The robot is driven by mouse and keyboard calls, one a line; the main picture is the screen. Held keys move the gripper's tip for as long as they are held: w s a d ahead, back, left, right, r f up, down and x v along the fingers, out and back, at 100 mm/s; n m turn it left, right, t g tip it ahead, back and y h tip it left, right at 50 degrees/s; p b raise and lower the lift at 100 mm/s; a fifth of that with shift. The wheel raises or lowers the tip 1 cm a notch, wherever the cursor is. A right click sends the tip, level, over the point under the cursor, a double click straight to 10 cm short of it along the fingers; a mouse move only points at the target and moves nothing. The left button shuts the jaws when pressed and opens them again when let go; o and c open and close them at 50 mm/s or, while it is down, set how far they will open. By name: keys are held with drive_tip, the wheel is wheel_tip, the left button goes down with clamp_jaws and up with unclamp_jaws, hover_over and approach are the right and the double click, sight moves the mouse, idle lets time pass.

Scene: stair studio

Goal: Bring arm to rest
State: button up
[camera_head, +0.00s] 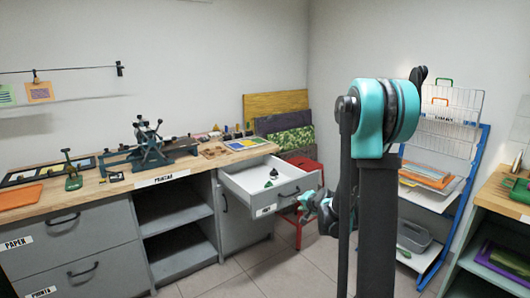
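My arm stands upright in the right half of the head view, with a large teal joint at its top. My gripper (308,201) shows small and partly hidden behind my arm, at the front right of the open drawer (251,188). It is close to the drawer's front, but I cannot tell whether it touches it. Its fingers are too small and covered to show whether they are open or shut. I see nothing clearly held. A small dark green item (271,177) lies inside the drawer.
A wooden counter (100,190) with a press (150,145) runs along the left wall. A red stool (305,170) stands behind the drawer. A blue-framed rack (462,190) and a shelf unit (485,240) stand at the right. Tiled floor (250,275) is clear in front.

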drive_tip(key=s+d+f+n+g+h, duration=0.1)
drive_tip(key=s+d+n+g+h, duration=0.1)
drive_tip(key=s, duration=1.6)
drive_tip(key=s+d+f+n+g+h, duration=0.1)
drive_tip(key=s+n+g, duration=0.3)
drive_tip(key=s, duration=1.4)
drive_tip(key=shift+d+f+n+g+h, duration=0.35)
drive_tip(key=shift+d+f+n, duration=0.2)
drive_tip(key=shift+d+n, duration=0.25)
drive_tip(key=shift+w+a, duration=0.1)
drive_tip(key=shift+a, duration=0.05)
